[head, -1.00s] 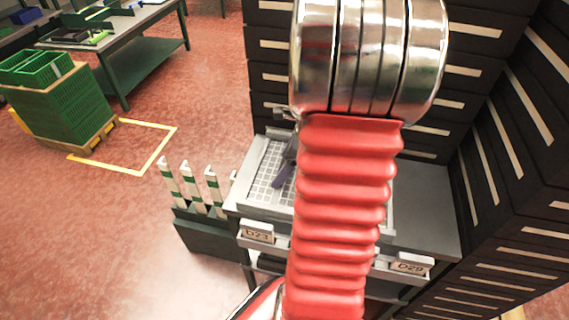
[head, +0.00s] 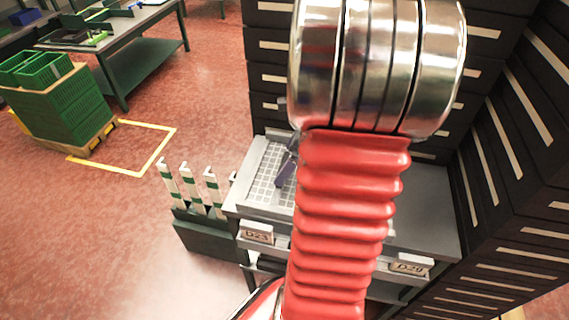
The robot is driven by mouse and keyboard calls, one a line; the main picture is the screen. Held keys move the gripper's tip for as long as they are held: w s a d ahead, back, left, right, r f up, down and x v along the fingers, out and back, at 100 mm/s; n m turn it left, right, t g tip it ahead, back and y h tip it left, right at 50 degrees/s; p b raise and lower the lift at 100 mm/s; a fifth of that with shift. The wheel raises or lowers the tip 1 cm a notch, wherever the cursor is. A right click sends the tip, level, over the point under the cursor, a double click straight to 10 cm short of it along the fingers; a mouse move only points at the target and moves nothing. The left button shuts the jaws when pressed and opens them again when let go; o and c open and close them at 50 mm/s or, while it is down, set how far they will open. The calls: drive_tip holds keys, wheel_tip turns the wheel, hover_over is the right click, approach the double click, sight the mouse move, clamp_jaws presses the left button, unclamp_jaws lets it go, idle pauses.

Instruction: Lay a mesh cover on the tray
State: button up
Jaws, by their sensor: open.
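A grey-rimmed tray (head: 252,166) sits on the grey bench, left of my red arm sleeve. A pale grid of squares (head: 266,186) shows inside its rim; I cannot tell whether this is the mesh cover or the tray's own floor. My gripper (head: 286,172) shows only as a dark finger over the grid, beside my arm. The rest of the gripper is hidden behind the arm. I see nothing held, and I cannot tell whether the finger touches the grid. The arm also hides the tray's middle.
The grey bench (head: 428,205) is bare on the right. Signs (head: 257,231) hang on its front edge. Dark slatted stacks (head: 500,150) stand behind and to the right. White-and-green posts (head: 193,188) stand left of the bench. Green crates (head: 62,100) stand farther left, with open floor between.

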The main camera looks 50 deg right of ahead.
drive_tip(key=v, duration=0.8)
drive_tip(key=shift+r, duration=0.35)
drive_tip(key=shift+s, duration=0.1)
drive_tip(key=w+a+r+n+h, duration=0.1)
drive_tip(key=w+a+r+n, duration=0.1)
drive_tip(key=a+n, duration=0.55)
drive_tip(key=w+a+r+n, duration=0.2)
drive_tip(key=a+n, duration=0.4)
drive_tip(key=a, duration=0.3)
drive_tip(key=s+a+r+n, duration=0.1)
drive_tip(key=s+a+n, duration=0.1)
drive_tip(key=a+n, duration=0.5)
drive_tip(key=s+a+r+n+t+h, duration=0.1)
drive_tip(key=s+a+n, duration=0.2)
drive_tip(key=a+n, duration=0.5)
drive_tip(key=shift+a+r+n+t, duration=0.25)
drive_tip(key=shift+a+n+t, duration=0.1)
drive_tip(key=shift+n, duration=0.7)
